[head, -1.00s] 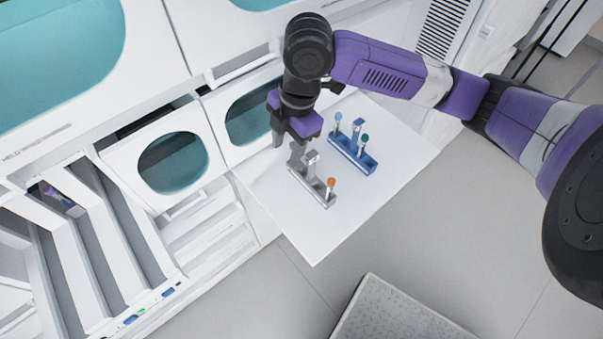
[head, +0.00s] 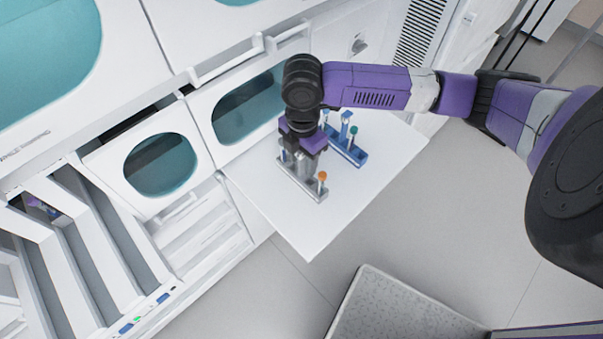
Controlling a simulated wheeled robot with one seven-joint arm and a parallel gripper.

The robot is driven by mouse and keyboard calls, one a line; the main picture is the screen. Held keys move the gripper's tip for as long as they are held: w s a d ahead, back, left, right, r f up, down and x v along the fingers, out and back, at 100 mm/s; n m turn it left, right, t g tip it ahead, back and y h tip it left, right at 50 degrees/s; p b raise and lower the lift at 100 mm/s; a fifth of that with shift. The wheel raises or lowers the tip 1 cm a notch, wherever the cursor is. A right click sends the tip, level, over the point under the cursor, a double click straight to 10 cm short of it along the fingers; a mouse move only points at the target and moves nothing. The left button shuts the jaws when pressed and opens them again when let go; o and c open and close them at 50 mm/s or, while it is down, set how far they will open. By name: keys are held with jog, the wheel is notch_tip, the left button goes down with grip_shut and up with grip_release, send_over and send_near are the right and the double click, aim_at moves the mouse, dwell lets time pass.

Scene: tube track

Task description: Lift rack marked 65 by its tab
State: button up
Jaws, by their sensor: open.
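Two small racks stand on a white shelf (head: 285,215). The grey rack (head: 313,190) is nearer and holds an orange-capped tube (head: 322,177) at its near end. The blue rack (head: 352,153) lies behind it to the right, with a tab and tubes with blue and teal caps. I cannot read a 65 on either rack. My gripper (head: 300,170) points down, right over the grey rack's middle, with its fingers low around where that rack's tab stands. The gripper hides the tab, so I cannot tell whether the fingers touch it. The gripper is open.
White cabinets with teal windows (head: 160,165) line the left and back. Open slotted drawers (head: 95,255) stand at the lower left. The shelf's front part is clear. A grey speckled block (head: 400,310) stands on the floor at the bottom.

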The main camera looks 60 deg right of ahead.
jog(key=shift+f, duration=0.1)
jog(key=shift+c, duration=0.4)
grip_shut()
